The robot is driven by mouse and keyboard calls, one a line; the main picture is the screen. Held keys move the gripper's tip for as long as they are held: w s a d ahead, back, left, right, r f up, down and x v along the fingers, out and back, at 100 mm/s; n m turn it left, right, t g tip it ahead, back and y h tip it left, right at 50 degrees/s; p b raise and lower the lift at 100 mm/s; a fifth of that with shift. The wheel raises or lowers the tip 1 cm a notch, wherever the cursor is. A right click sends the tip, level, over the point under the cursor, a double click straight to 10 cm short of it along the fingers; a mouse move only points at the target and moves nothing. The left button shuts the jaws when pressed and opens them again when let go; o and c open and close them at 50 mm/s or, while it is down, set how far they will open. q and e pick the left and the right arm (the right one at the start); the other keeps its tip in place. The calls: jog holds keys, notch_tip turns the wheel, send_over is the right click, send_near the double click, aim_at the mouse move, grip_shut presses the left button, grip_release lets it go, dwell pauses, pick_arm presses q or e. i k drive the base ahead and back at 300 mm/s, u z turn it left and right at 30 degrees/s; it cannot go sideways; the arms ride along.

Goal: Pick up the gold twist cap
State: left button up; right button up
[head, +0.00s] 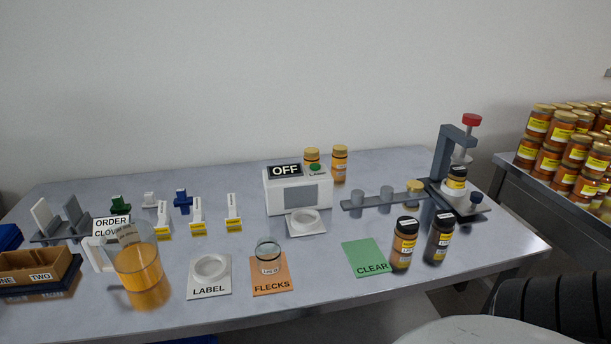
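A gold cap (414,185) sits on the right part of a grey rack bar (380,203), beside two bare grey pegs (358,195). It stands just left of the grey press-like stand. Two amber jars (339,165) behind the white machine also wear gold lids. Neither of my grippers is in view.
A grey stand (447,150) with a red knob holds a small jar (456,178). Two dark-lidded jars (404,243) stand in front of the rack, beside a green CLEAR mat (366,251). A white machine (298,190) reading OFF stands left. Stacked jars (566,148) fill a right-hand table.

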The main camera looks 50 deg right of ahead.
aim_at(414, 186)
jog(key=u, duration=0.75)
jog(key=k, duration=1.5)
jog(key=z, duration=0.65)
